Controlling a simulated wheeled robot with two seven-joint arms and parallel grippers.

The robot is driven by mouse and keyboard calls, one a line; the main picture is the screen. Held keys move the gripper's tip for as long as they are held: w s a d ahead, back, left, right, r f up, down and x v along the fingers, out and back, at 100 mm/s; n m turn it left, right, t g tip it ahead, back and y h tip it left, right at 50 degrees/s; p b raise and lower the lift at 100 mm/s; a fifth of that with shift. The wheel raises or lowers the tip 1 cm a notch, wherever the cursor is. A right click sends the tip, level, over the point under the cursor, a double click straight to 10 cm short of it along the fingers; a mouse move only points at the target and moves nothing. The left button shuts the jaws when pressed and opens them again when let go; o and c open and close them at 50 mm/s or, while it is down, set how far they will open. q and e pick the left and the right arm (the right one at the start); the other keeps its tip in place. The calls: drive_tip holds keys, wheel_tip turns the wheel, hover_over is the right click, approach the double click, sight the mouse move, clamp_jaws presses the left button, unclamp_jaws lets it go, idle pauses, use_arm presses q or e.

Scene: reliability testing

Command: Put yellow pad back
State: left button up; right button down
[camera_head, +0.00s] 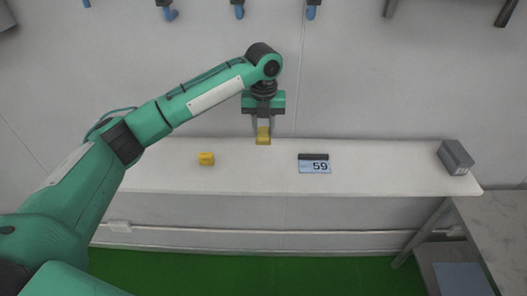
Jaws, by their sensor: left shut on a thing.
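My left gripper (263,125) points down over the back part of the white table (230,182). It is shut on a yellow pad (263,136), which shows between and below its fingers. Whether the pad touches the table cannot be told from this view. A second yellow block (206,158) sits on the table to the left of the gripper. My left arm reaches in from the left and hides part of the table's left end. My right gripper does not show.
A grey box (456,157) is at the table's right end. Blue-tipped hooks (239,11) hang on the wall above. The table between sign and grey box is clear.

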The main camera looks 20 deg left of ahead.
use_arm(q)
wheel_tip(320, 180, down, 7)
drive_tip(key=shift+r+p, duration=0.1)
drive_tip(key=shift+p, duration=0.55)
wheel_tip(320, 180, down, 4)
drive_tip(key=shift+f+p, duration=0.1)
drive_tip(key=shift+p, duration=0.5)
drive_tip(key=o, duration=1)
wheel_tip(320, 180, up, 11)
drive_tip(key=b, duration=0.4)
drive_tip(key=shift+f, duration=0.1)
drive_tip(key=shift+r, duration=0.65)
